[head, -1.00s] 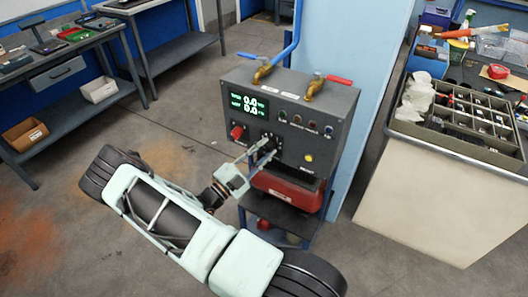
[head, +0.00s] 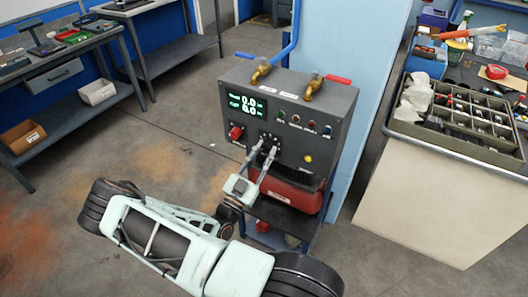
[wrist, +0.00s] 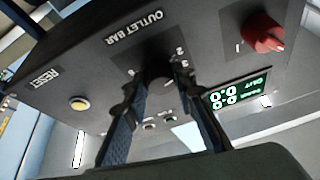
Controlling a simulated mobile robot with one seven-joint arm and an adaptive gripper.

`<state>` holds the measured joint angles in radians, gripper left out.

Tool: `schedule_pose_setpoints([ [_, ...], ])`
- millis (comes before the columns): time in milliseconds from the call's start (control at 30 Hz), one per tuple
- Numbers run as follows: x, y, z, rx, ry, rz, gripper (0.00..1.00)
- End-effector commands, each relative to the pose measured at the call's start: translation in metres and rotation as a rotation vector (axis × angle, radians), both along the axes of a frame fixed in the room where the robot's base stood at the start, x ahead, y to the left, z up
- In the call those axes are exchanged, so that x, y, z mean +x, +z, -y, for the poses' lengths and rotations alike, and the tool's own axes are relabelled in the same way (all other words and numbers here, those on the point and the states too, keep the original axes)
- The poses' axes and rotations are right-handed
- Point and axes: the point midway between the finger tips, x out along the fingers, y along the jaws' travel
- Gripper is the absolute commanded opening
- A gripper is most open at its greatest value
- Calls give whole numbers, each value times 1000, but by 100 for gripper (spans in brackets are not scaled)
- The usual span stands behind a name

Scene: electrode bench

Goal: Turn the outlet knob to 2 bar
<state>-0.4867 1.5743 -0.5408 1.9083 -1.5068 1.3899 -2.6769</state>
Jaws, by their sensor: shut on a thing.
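The grey control panel (head: 320,118) stands in the middle of the head view, its display (head: 248,106) showing 0.0 on both lines. In the wrist view the panel appears turned over, with the label OUTLET BAR (wrist: 135,27) and scale figures, 2 and 3 among them, beside the dark outlet knob (wrist: 160,84). My gripper (wrist: 160,100) has one finger on each side of this knob and is shut on it. In the head view my gripper (head: 267,147) reaches the panel front from below, and its fingers hide the knob. The knob's pointer is not readable.
A yellow button (head: 308,158), marked RESET in the wrist view, is to the right. A red case (head: 290,192) lies below. A bench with a parts tray (head: 455,145) stands right.

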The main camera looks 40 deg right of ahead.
Motion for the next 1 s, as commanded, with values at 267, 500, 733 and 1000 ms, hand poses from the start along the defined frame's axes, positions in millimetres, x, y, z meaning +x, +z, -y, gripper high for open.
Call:
schedule_pose_setpoints([
  [267, 1, 0, 0, -11, 2, -30, 0],
  [500, 1, 0, 0, -11, 2, -31, 0],
  [733, 0, 0, 0, -12, 1, -30, 41],
  [1000, 0, 0, 0, -12, 1, -30, 42],
])
